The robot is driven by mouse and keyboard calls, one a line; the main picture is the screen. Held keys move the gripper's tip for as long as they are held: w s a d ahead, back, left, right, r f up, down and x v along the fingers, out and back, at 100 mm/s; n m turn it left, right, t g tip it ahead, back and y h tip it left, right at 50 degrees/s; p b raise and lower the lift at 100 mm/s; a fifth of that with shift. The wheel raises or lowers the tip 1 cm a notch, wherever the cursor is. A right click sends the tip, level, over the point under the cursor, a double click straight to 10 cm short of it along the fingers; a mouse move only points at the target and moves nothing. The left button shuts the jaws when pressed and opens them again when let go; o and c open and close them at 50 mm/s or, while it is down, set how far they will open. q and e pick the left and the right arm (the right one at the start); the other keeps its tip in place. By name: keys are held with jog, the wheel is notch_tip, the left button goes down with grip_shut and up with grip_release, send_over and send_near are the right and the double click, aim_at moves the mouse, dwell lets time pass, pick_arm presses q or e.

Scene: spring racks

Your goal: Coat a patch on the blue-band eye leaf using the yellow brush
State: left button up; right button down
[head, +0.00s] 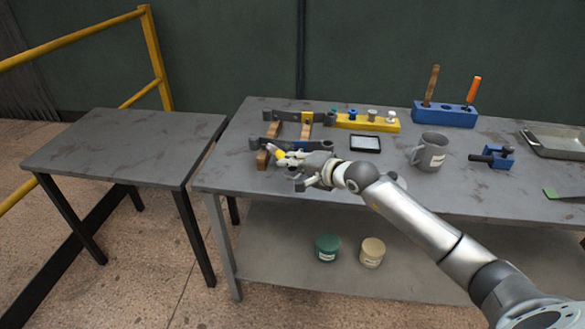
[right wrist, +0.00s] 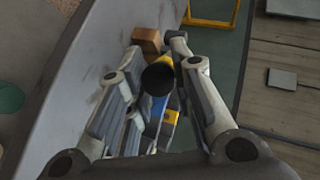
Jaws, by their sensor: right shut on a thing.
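The blue-band eye leaf (head: 296,144) is a dark bar with rolled eyes, lying across wooden blocks at the front left of the workbench. My right gripper (head: 283,158) is shut on the yellow brush (head: 277,154), just in front of the leaf. The brush's pale tip points toward the leaf's left part; I cannot tell whether they touch. In the right wrist view a dark round end (right wrist: 158,78) hides part of the leaf between my fingers. My left gripper is out of view.
A yellow-band leaf (head: 290,116) lies behind. A yellow rack (head: 375,124), black-framed tray (head: 365,143), grey mug (head: 430,152), blue holder (head: 446,116) and blue clamp (head: 497,157) stand to the right. Jars (head: 328,247) sit on the lower shelf. The left table (head: 125,145) is clear.

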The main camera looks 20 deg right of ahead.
jog(key=shift+s+d+b, duration=0.5)
jog(key=shift+s+d, duration=0.1)
jog(key=shift+d, duration=0.2)
jog(key=shift+s+d+b, duration=0.5)
jog(key=shift+s+d, duration=0.05)
jog(key=shift+d, duration=0.2)
jog(key=shift+w+a+b, duration=0.55)
jog(key=shift+a+b, duration=0.25)
jog(key=shift+b, duration=0.55)
jog(key=shift+w+a+b, duration=0.55)
jog(key=shift+a+b, duration=0.25)
jog(key=shift+b, duration=0.5)
